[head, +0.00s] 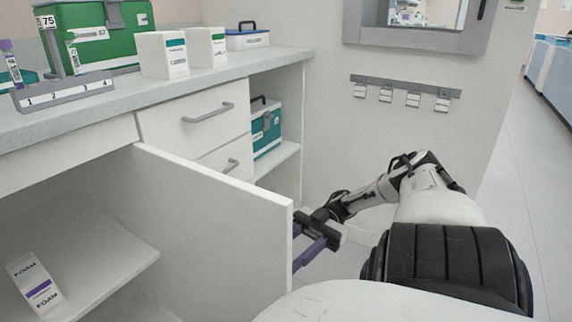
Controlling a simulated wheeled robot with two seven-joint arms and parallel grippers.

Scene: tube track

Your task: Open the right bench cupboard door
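The white cupboard door (215,225) stands swung well out from the bench, hinged beside the drawers. Its inner face is toward me and its outer face and any handle are hidden. The open cupboard shows a white shelf (100,250) with a FOAM box (35,284) on it. My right gripper (302,247) is at the door's free edge, on its outer side. Its two purple fingers are spread apart. Their tips are partly hidden by the door, and I cannot see anything between them. My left gripper is not in view.
Drawers with grey handles (208,114) and an open bay with a teal case (266,128) lie beyond the door. The benchtop (115,96) holds a green case (105,38), white boxes (163,55) and a numbered rack (63,95). Clear floor (505,170) shows at right.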

